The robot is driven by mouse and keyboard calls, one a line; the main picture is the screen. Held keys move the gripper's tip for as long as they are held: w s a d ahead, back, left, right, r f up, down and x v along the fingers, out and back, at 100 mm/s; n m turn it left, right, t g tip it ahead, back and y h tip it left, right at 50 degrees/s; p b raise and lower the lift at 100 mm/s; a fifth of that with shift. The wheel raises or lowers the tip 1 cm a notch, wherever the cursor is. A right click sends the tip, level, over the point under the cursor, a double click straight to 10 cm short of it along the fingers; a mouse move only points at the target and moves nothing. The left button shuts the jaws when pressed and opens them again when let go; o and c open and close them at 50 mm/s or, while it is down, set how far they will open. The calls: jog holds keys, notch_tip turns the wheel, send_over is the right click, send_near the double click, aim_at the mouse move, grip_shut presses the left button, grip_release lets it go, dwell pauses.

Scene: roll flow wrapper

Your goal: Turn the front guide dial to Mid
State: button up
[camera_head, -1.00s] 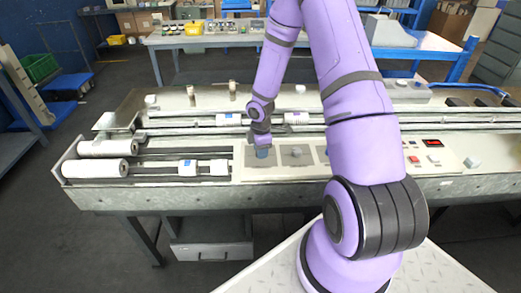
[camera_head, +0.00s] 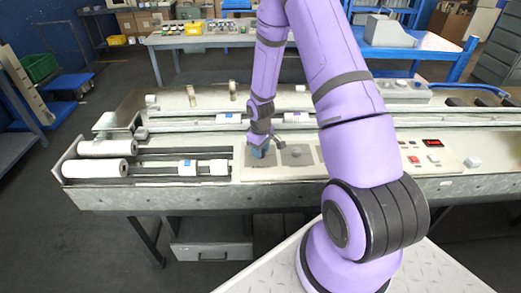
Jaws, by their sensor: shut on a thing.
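The flow wrapper's front panel (camera_head: 262,174) carries a row of dials on grey plates. A blue dial (camera_head: 258,154) is at the left of the row, and my gripper (camera_head: 260,149) reaches down onto it from above. My gripper is shut on this blue dial and hides part of it. A grey dial (camera_head: 295,153) stands just to the right, clear of the gripper. The dial markings are too small to read, so I cannot tell which setting the blue dial points to.
White rolls (camera_head: 98,169) lie at the machine's left end. Small white blocks with blue marks (camera_head: 188,168) sit on the rails left of the panel. My arm hides the panel's middle right.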

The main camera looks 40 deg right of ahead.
jog(key=m, duration=0.6)
jog(key=shift+m, duration=0.4)
dwell(0.4)
jog(key=o, duration=0.9)
notch_tip(320, 180, up, 11)
jog(key=shift+f, duration=0.1)
dwell(0.4)
